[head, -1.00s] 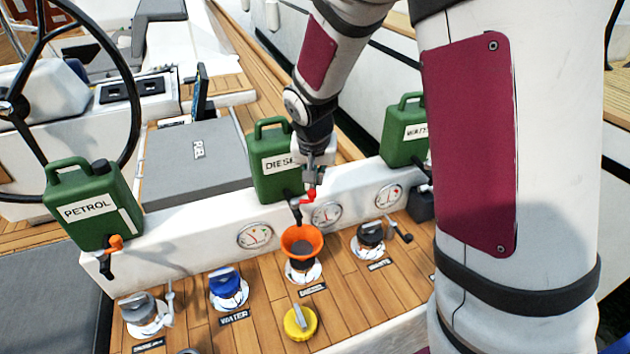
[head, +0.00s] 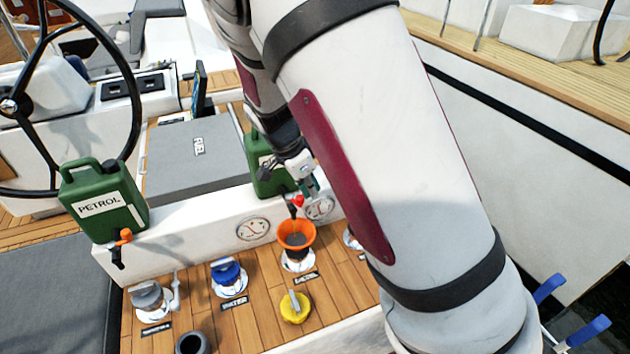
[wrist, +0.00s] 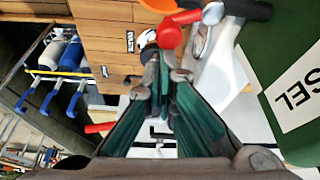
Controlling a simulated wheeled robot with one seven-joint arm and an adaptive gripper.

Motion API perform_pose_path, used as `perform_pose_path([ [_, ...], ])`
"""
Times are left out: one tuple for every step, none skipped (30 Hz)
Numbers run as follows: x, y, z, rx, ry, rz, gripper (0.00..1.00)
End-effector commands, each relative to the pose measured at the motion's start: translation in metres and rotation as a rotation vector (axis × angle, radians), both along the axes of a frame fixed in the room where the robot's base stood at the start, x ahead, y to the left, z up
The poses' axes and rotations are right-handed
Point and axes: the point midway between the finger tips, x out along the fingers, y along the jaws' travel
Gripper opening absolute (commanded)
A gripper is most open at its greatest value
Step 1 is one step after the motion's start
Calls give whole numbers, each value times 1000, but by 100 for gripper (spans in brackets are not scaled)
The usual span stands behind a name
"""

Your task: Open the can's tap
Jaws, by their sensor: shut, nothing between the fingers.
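The green diesel can (head: 268,180) stands on the white ledge, partly hidden behind my arm. Its label reads "SEL" in the wrist view (wrist: 300,95). Its tap has a red handle (head: 297,201), above an orange funnel (head: 296,233) in a deck filler. In the wrist view the red handle (wrist: 170,36) is just beyond the fingertips, beside the black spout (wrist: 246,8). My gripper (head: 308,187) is shut and empty, close to the right of the handle. The wrist view shows its fingers (wrist: 165,72) together; whether they touch the handle is unclear.
A green petrol can (head: 105,200) with an orange-handled tap stands at the left. A yellow cap (head: 295,307) lies on the deck near a blue-capped filler (head: 228,277). Gauges (head: 252,228) line the white ledge. Winch-like blue handles (head: 588,330) are at lower right.

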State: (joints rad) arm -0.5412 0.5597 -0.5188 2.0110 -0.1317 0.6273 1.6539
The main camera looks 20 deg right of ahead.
Motion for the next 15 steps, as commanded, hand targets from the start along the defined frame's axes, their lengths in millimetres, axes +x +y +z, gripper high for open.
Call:
perform_pose_path([
  [-3, 2, 2, -3, 2, -36, 0],
  [-4, 3, 2, -2, 2, -59, 0],
  [-5, 4, 1, -2, 1, -89, 0],
  [-6, 5, 1, -2, 1, -111, 0],
  [-7, 6, 1, -2, 2, -131, 0],
  [-7, 7, 1, -2, 1, -158, 0],
  [-7, 8, 1, -2, 1, -175, 0],
  [-8, 9, 1, -2, 1, -192, 0],
  [-9, 10, 1, -1, 1, -213, 0],
  [-9, 11, 1, -1, 2, -227, 0],
  [-9, 11, 0, -1, 1, -240, 0],
  [-10, 12, 0, -1, 1, -256, 0],
  [-10, 13, 0, -1, 1, -267, 0],
  [-10, 13, 0, 0, 1, -276, 0],
  [-10, 13, 0, -1, 1, -288, 0],
])
